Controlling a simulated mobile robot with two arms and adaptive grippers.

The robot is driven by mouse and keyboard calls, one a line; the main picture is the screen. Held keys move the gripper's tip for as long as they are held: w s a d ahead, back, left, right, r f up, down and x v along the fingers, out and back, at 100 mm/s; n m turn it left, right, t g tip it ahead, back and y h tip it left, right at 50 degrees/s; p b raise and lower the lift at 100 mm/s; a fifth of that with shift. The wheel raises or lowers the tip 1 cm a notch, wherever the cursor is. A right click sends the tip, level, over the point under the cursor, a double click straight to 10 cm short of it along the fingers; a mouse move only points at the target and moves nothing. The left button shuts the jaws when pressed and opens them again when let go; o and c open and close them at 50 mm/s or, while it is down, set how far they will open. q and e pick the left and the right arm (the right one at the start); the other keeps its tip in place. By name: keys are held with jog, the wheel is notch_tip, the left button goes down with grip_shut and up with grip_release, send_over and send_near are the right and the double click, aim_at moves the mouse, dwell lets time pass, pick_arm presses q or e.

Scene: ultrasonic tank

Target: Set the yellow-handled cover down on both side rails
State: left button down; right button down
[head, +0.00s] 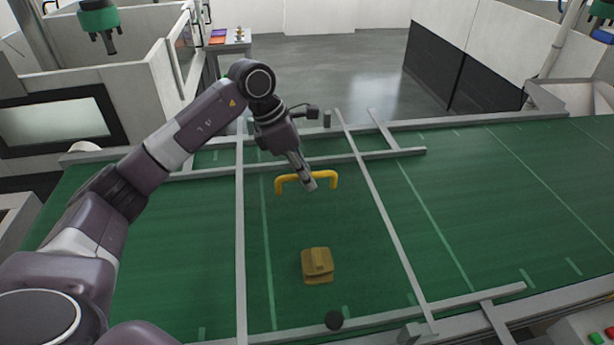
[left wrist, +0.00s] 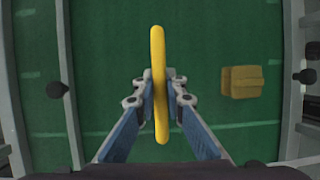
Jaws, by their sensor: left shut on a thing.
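The yellow handle (head: 306,178) of the cover is a bent bar. My left gripper (head: 309,184) is shut on its middle from above. The left wrist view shows the handle (left wrist: 159,80) upright in the picture between my two blue-sided fingers (left wrist: 160,98). I cannot make out the cover's plate or its edges against the green surface, nor tell its height. Two grey bars run away from me on either side of the handle, a left rail (head: 240,230) and a slanting right rail (head: 385,220). My right gripper is not in view.
A brown box (head: 317,264) is in front of the handle, between the rails. Grey crossbars join the rails. The green surface (head: 520,200) at the right is clear.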

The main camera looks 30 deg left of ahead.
pick_arm(q)
jog(key=shift+w+f+b, duration=0.1)
jog(key=shift+f+b, duration=0.15)
jog(key=shift+b, duration=0.05)
jog(key=c, duration=1.9)
grip_release()
jog(key=shift+s+f, duration=0.2)
jog(key=v, duration=1.2)
jog(key=shift+d+r, duration=0.1)
jog(key=shift+r, duration=0.1)
